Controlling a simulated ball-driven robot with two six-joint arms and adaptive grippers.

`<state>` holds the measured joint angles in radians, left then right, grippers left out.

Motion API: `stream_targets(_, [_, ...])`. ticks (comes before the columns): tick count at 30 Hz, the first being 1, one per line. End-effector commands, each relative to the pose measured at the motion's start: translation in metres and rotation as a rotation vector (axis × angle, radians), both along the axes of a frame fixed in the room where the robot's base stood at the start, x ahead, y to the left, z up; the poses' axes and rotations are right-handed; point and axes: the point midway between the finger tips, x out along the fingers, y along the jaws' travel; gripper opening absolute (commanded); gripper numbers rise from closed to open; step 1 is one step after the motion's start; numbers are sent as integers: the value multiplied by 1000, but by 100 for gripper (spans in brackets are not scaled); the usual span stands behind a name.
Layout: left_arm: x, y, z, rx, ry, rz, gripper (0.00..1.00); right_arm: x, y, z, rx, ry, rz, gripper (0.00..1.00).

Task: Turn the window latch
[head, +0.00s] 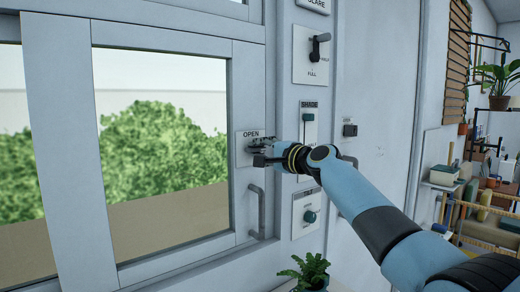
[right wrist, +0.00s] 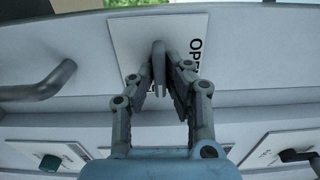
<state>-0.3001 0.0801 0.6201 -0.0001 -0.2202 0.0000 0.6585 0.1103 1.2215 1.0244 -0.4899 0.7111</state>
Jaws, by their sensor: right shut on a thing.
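The window latch is a small grey lever (right wrist: 158,60) on a white plate marked OPEN (head: 246,134) on the window frame's right stile. The plate also shows in the right wrist view (right wrist: 126,38). My right gripper (head: 258,154) is at the plate, reaching in from the right. In the right wrist view, its fingers (right wrist: 162,80) are closed on the lever, one on each side. The gripper hides most of the lever in the head view. My left gripper is not in view.
A grey pull handle (head: 256,212) stands out from the frame just below the latch. Beside it on the wall are a lever switch (head: 318,40), a SHADE slider (head: 308,118) and a green knob (head: 310,217). A potted plant (head: 308,268) stands below.

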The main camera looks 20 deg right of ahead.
Motion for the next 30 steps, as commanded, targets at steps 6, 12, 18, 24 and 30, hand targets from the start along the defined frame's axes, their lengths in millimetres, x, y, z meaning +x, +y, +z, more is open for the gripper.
stream_targets(6, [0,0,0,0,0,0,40,0,0,-2,5,4,0,0])
stream_targets(12, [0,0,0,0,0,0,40,0,0,-2,4,4,0,20])
stream_targets(18, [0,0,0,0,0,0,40,0,0,-1,3,2,0,35])
stream_targets(24, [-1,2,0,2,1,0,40,-1,-1,-1,2,2,0,35])
stream_targets(30, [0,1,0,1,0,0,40,-22,-9,-2,0,1,0,35])
